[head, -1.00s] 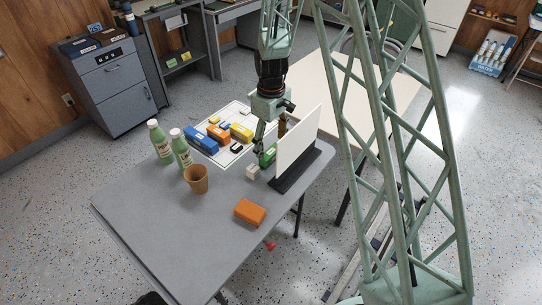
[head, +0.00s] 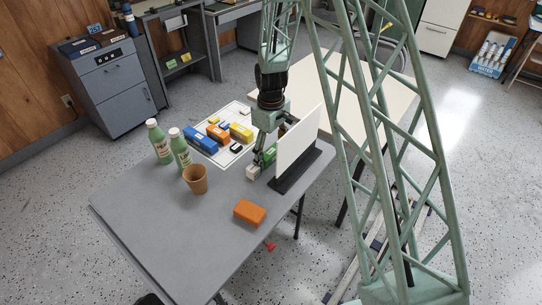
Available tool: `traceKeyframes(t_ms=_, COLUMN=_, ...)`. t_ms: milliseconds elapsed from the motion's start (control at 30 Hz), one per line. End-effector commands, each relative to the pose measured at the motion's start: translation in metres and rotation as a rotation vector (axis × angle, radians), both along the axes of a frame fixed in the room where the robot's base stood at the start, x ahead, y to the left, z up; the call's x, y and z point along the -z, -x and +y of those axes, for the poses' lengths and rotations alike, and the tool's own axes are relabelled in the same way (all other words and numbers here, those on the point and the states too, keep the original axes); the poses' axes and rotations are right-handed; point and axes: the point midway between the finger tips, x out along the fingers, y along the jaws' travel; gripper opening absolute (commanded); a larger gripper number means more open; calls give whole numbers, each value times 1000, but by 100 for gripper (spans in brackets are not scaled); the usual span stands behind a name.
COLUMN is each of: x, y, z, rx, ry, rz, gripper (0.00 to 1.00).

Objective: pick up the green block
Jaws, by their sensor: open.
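The green block (head: 270,154) lies on the grey table (head: 150,225), close to the left side of a white upright panel (head: 299,143). Only part of it shows, because my gripper covers much of it. My gripper (head: 262,158) is open and points down at the block, with its fingers low near the table. I cannot tell whether the fingers are on both sides of the block or touch it. A small white block (head: 252,171) sits just in front of the fingers.
The panel stands in a dark base (head: 297,175) close to the gripper's right. A white sheet (head: 237,158) holds blue (head: 202,142), orange (head: 218,135) and yellow (head: 241,132) blocks. Two green bottles (head: 159,142), a brown cup (head: 195,179) and an orange block (head: 249,213) stand nearby.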

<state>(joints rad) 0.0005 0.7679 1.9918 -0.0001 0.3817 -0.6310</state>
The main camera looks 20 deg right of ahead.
Motion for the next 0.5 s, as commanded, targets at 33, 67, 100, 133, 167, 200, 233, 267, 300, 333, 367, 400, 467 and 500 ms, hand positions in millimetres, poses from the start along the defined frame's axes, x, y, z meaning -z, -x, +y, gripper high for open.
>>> traceKeyframes(t_ms=33, x=0, y=0, z=0, rx=0, ry=0, rz=0, gripper=69)
traceKeyframes(t_ms=67, x=0, y=0, z=0, rx=0, ry=0, rz=0, gripper=69)
traceKeyframes(t_ms=100, x=0, y=0, z=0, rx=0, ry=0, rz=0, gripper=69)
traceKeyframes(t_ms=133, x=0, y=0, z=0, rx=0, ry=0, rz=0, gripper=69)
traceKeyframes(t_ms=167, x=0, y=0, z=0, rx=0, ry=0, rz=0, gripper=69)
traceKeyframes(t_ms=200, x=0, y=0, z=0, rx=0, ry=0, rz=0, gripper=67)
traceKeyframes(t_ms=233, x=0, y=0, z=0, rx=0, ry=0, rz=0, gripper=64)
traceKeyframes(t_ms=267, x=0, y=0, z=0, rx=0, ry=0, rz=0, gripper=61)
traceKeyframes(t_ms=300, x=0, y=0, z=0, rx=0, ry=0, rz=0, gripper=57)
traceKeyframes(t_ms=333, x=0, y=0, z=0, rx=0, ry=0, rz=0, gripper=55)
traceKeyframes(t_ms=367, x=0, y=0, z=0, rx=0, ry=0, rz=0, gripper=52)
traceKeyframes(t_ms=400, x=0, y=0, z=0, rx=0, ry=0, rz=0, gripper=50)
traceKeyframes(t_ms=467, x=0, y=0, z=0, rx=0, ry=0, rz=0, gripper=50)
traceKeyframes(t_ms=500, x=0, y=0, z=0, rx=0, ry=0, rz=0, gripper=50)
